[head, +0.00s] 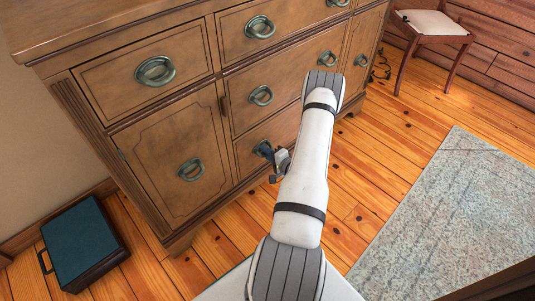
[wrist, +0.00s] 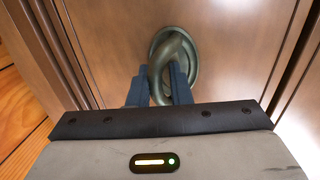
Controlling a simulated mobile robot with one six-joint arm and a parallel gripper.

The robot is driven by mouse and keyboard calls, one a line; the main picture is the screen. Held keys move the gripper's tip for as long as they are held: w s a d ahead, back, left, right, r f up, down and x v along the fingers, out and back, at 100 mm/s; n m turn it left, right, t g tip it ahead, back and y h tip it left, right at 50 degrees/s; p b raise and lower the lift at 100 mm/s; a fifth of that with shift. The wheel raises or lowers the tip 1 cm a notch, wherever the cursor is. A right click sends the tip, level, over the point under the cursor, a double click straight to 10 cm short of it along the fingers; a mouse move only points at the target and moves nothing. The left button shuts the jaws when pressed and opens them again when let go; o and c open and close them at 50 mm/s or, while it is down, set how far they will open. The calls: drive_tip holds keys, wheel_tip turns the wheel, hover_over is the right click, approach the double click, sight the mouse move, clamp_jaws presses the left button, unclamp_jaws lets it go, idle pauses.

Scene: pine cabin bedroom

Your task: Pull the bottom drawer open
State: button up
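The bottom drawer (head: 284,128) is the lowest front in the middle column of the wooden dresser. It looks flush with the dresser face, though my arm covers part of it. Its greenish metal ring handle (wrist: 173,50) hangs from a round plate in the wrist view. My gripper (head: 266,151) is at this handle. In the wrist view, its two blue fingers (wrist: 160,88) lie close on either side of the ring, with no clear gap, so it looks shut on it.
The dresser (head: 118,55) has other drawers above and a door with a ring handle (head: 191,169) to the left. A dark teal case (head: 80,243) lies on the floor at left. A pale rug (head: 455,215) and a chair (head: 433,25) are at right. Bare floor lies before the dresser.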

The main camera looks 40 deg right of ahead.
drive_tip(key=shift+c, duration=0.5)
clamp_jaws()
